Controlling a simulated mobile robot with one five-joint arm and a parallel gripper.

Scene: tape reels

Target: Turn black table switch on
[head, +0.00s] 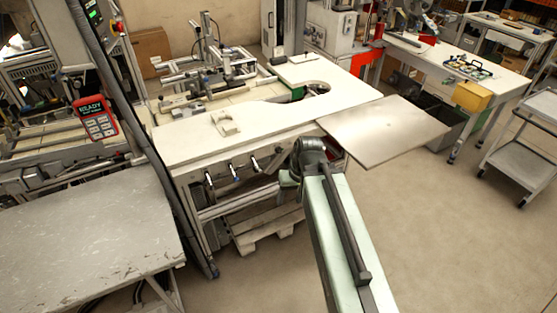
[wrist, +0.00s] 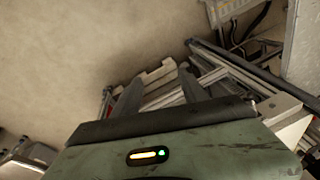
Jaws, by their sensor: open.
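The white work table (head: 190,148) stands in the middle of the head view. I cannot tell for sure which is the black table switch. My arm reaches up to the table's right front, and its end hides part of the edge there. In the wrist view, my gripper (wrist: 158,76) has its two dark fingers apart with nothing held between them. No lever shows clearly there.
A wooden pallet (head: 268,228) lies under the table. A flat board (head: 385,130) sticks out at the table's right. A scratched grey table (head: 85,235) is at the front left, below a red handheld unit (head: 95,117).

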